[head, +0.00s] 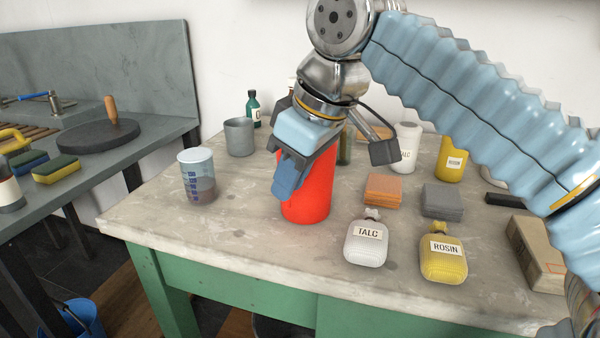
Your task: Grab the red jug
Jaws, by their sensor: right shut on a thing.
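The red jug (314,196) stands upright on the stone-topped table, a little left of the table's middle. My right gripper (290,172) comes down over it from above and is shut on it. Its fingers and wrist cover the jug's upper left part and most of its top. The jug's base appears to rest on the tabletop. My left gripper is out of view.
A measuring beaker (197,178) and grey cup (239,138) stand left of the jug. Orange (384,190) and grey (443,200) stacks sit right. The table's front left is clear.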

